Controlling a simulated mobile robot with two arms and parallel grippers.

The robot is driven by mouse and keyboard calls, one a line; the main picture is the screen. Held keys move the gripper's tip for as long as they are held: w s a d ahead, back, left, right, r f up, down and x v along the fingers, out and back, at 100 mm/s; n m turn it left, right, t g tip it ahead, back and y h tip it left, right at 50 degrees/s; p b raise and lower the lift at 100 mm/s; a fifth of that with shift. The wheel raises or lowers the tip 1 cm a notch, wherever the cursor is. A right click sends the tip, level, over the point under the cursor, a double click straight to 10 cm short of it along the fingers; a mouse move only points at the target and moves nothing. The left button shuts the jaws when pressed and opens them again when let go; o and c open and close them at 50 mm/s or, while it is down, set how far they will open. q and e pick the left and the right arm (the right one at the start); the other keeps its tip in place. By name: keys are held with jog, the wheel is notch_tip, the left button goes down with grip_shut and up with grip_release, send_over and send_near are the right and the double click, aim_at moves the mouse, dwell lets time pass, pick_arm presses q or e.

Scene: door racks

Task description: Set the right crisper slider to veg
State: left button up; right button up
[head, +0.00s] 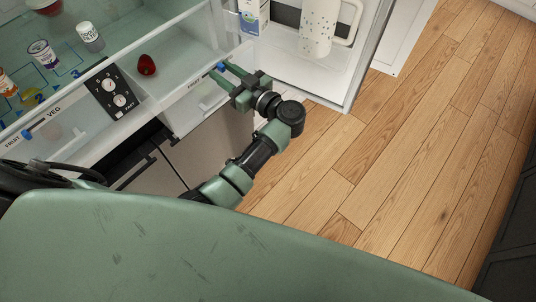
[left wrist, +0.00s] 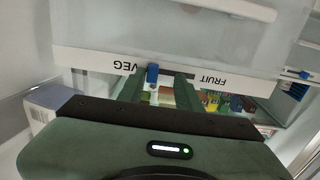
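The right crisper's blue slider (head: 221,67) shows beside my left gripper's far fingertip in the head view. In the left wrist view the slider (left wrist: 152,74) stands on the white label strip (left wrist: 180,74), much nearer VEG than FRUIT; the words are upside down. My left gripper (head: 217,84) is open at the crisper's front. Its fingers (left wrist: 159,88) lie on both sides of the slider in the wrist view, with the slider nearer the VEG-side finger. Contact cannot be told. The VEG word is hidden in the head view. My right gripper is not in view.
The left crisper's blue slider (head: 27,134) sits by its FRUIT label. A dial panel (head: 113,93) is between the crispers. The open fridge door (head: 315,70) holds a white pitcher (head: 318,28) and carton (head: 252,15).

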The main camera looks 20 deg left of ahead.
aim_at(205, 72)
pick_arm(q)
jog(key=s, duration=0.1)
jog(key=s+a, duration=0.1)
jog(key=s, duration=0.1)
jog(key=shift+a+r+p, duration=0.1)
jog(key=shift+a+p, duration=0.05)
jog(key=shift+p, duration=0.2)
jog(key=b+v, duration=0.3)
jog(key=v, duration=0.5)
jog(key=w+d+f+m+t+h+b, duration=0.2)
jog(key=d+f+m+t+h, duration=0.15)
jog(key=f+m+t, duration=0.35)
jog(key=w+d+f+m+t+h+b, duration=0.1)
jog(key=w+d+f+m+t+h, duration=0.3)
jog(key=f, duration=0.5)
jog(key=s+d+f+m+g+h+b, duration=0.1)
jog(key=s+f+m+h, duration=0.1)
jog(key=f, duration=0.7)
jog(key=s+d+f+m+g+h+b, duration=0.1)
jog(key=s+f+h, duration=0.4)
jog(key=f, duration=0.5)
jog(key=shift+s+d+f+m+g+h, duration=0.25)
jog(key=shift+s+d+m+g+h, duration=0.15)
jog(key=shift+m+h, duration=0.55)
